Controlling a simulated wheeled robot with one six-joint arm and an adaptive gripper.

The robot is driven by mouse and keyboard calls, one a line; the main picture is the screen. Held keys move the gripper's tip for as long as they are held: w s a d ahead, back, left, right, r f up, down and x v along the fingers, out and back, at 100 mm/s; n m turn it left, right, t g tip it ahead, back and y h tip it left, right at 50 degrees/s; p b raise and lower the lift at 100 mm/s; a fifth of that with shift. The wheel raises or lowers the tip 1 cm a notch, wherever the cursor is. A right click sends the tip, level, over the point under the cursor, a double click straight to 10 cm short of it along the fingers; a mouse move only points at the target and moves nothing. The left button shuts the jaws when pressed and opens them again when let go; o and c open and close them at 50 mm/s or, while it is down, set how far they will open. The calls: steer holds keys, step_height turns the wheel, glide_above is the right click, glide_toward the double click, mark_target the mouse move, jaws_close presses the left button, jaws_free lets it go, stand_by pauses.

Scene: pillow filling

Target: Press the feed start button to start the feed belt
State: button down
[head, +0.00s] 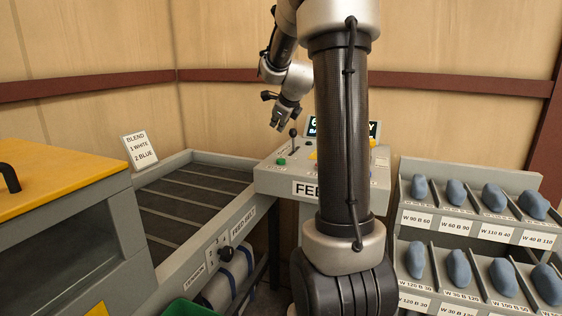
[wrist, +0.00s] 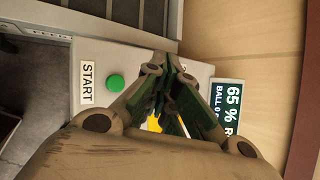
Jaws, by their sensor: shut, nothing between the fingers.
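The green start button (wrist: 115,82) sits on the grey feed console beside a white START label (wrist: 87,83) in the wrist view. It also shows in the head view as a small green button (head: 281,161) on the console top. My gripper (head: 276,124) is shut and empty, above the back left part of the console, and appears apart from the button. In the wrist view the closed fingers (wrist: 168,88) are to the right of the button. They hide part of the console, including most of a yellow item (wrist: 154,122).
A display (wrist: 227,108) reading 65 % is at the console's back. The belt (head: 190,190) lies left of the console; a rack (head: 470,232) of blue-grey lumps stands right. My arm hides the console's middle in the head view.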

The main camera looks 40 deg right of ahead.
mark_target(278, 160)
steer(key=shift+f, duration=4.45)
steer(key=shift+f, duration=0.1)
steer(key=shift+f, duration=0.3)
steer(key=shift+f, duration=0.5)
steer(key=shift+r, duration=0.95)
steer(key=shift+r, duration=2.5)
